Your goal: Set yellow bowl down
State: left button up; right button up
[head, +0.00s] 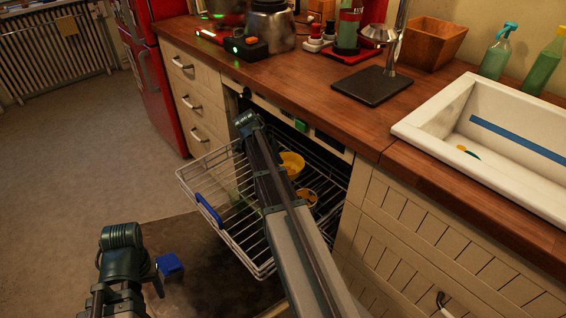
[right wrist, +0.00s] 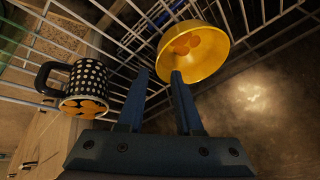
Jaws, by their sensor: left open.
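The yellow bowl (head: 291,163) is in the wire dishwasher rack (head: 190,180), partly hidden behind my right arm in the head view. In the right wrist view the bowl (right wrist: 212,62) is tilted among the rack wires, with an orange pattern inside. My right gripper (right wrist: 162,74) has its two fingers apart, with the bowl's near rim at the fingertips. I cannot tell whether either finger touches it. My right fingers are hidden in the head view. My left gripper (head: 160,274) is open and empty at the lower left, away from the bowl.
A black-and-white dotted mug (right wrist: 84,84) lies tilted in the rack, left of the bowl. The rack has a blue handle (head: 208,210). The wooden counter (head: 300,75) and white sink (head: 440,112) are above and to the right. Floor at left (head: 70,150) is clear.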

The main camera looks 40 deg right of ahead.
pick_arm(q)
notch_tip(320, 180, up, 4)
jog(key=p, duration=0.3)
jog(key=shift+r, duration=0.25)
pick_arm(e)
jog(key=v, duration=0.5)
jog(key=s+a+r+n+y+p, duration=0.1)
jog(key=s+a+r+n+p, duration=0.1)
jog(key=a+r+n+p, duration=0.4)
jog(key=s+a+r+n+t+p, duration=0.1)
jog(key=s+a+n+p, duration=0.2)
jog(key=a, duration=0.5)
jog(key=s+a+r+n+y+p, duration=0.1)
jog(key=a+r+n+p, duration=0.3)
jog(key=a+n, duration=0.3)
pick_arm(q)
notch_tip(320, 180, up, 23)
jog(key=p, duration=1)
pick_arm(e)
jog(key=s+a+r+n+y, duration=0.1)
jog(key=s+a+r+n, duration=0.3)
jog(key=a+n, duration=0.3)
jog(key=s+a+r+n, duration=0.5)
jog(key=s+a+n, duration=0.2)
jog(key=a, duration=0.2)
jog(key=shift+s+a+r+y, duration=0.25)
jog(key=shift+a+r+y, duration=0.1)
jog(key=shift+a+y, duration=0.05)
